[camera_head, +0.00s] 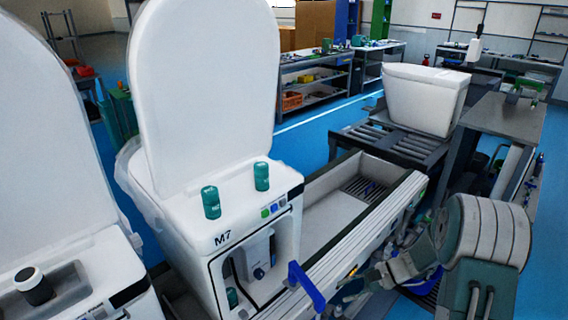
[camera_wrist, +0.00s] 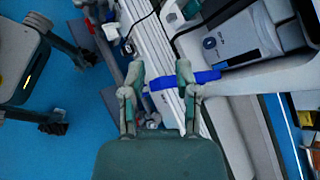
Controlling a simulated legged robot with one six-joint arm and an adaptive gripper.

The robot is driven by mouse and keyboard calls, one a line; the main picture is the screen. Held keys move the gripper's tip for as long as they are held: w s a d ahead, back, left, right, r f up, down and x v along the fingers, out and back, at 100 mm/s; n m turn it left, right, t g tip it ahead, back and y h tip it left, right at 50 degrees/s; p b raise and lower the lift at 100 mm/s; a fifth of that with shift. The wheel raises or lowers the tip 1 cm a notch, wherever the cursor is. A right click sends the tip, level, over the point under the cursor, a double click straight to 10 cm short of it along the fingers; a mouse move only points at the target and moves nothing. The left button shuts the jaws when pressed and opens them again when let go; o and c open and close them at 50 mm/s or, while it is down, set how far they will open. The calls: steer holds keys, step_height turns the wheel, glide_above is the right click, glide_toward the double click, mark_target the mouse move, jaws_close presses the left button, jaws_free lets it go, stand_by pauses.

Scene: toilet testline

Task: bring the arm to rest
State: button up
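My arm (camera_head: 485,235) is at the lower right of the head view, bent low beside the conveyor line. My gripper (camera_wrist: 159,68) shows in the wrist view with its two fingers apart and nothing held between them. A blue lever (camera_wrist: 197,79) lies beyond the fingers and crosses behind the right one; I cannot tell whether they touch.
The toilet's raised lid (camera_head: 205,85) stands at centre left, with two green caps in front. Another white unit (camera_head: 60,270) is at the left. The line's long side rail (camera_head: 365,240) runs close to my arm. A white tank (camera_head: 425,98) stands behind.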

steer(key=s+a+r+n+t+h, duration=0.1)
steer(key=s+r+n+t+h, duration=0.4)
steer(key=s+r+n+h, duration=0.6)
steer(key=shift+s+a+r+t+h, duration=0.2)
steer(key=shift+s+r+t+h, duration=0.2)
steer(key=shift+s+r, duration=5.45)
steer(key=shift+w+r, duration=0.5)
steer(key=shift+w, duration=0.05)
